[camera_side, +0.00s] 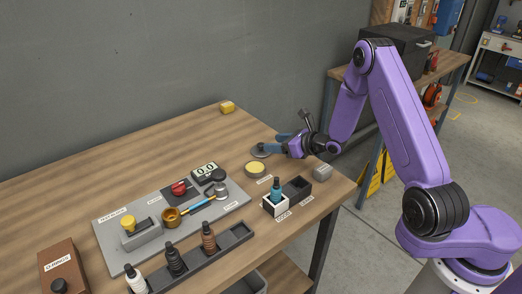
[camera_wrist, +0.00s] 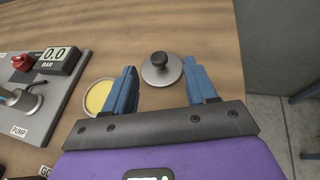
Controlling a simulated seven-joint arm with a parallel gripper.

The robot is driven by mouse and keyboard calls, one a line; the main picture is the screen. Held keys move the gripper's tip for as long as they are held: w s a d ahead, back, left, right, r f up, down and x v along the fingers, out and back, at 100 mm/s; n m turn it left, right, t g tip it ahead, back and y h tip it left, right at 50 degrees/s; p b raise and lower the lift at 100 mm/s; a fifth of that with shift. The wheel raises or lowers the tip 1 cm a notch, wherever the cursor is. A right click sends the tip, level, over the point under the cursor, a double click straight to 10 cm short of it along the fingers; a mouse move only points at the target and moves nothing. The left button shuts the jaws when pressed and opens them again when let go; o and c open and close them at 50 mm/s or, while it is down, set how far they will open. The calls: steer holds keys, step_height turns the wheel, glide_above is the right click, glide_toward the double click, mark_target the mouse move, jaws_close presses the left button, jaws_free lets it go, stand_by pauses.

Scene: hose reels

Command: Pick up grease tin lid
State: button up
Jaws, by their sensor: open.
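The grease tin lid (camera_wrist: 161,70) is a round grey metal disc with a dark knob, lying on the wooden table. In the wrist view it sits beyond and between my open fingers; in the side view the lid (camera_side: 261,151) lies just left of my fingertips. My gripper (camera_wrist: 163,88) has two blue fingers spread apart with nothing between them; it also shows in the side view (camera_side: 279,145), low over the table. The open grease tin (camera_side: 255,169), round with yellow grease, stands near the lid; in the wrist view the tin (camera_wrist: 98,97) is partly hidden by my left finger.
A grey pump board (camera_side: 115,252) with a gauge (camera_side: 204,170) lies to the left. A rack of bottles (camera_side: 240,234) is in front. A white and black box (camera_side: 276,205) with a bottle and a grey block (camera_side: 322,172) stand near the right edge.

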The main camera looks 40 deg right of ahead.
mark_target(261, 148)
steer(key=x, duration=0.4)
steer(key=shift+s+a+f, duration=0.15)
steer(key=shift+f, duration=0.15)
steer(key=shift+w+a+f, duration=0.15)
steer(key=shift+w+f, duration=0.1)
steer(key=shift+w, duration=0.35)
jaws_close()
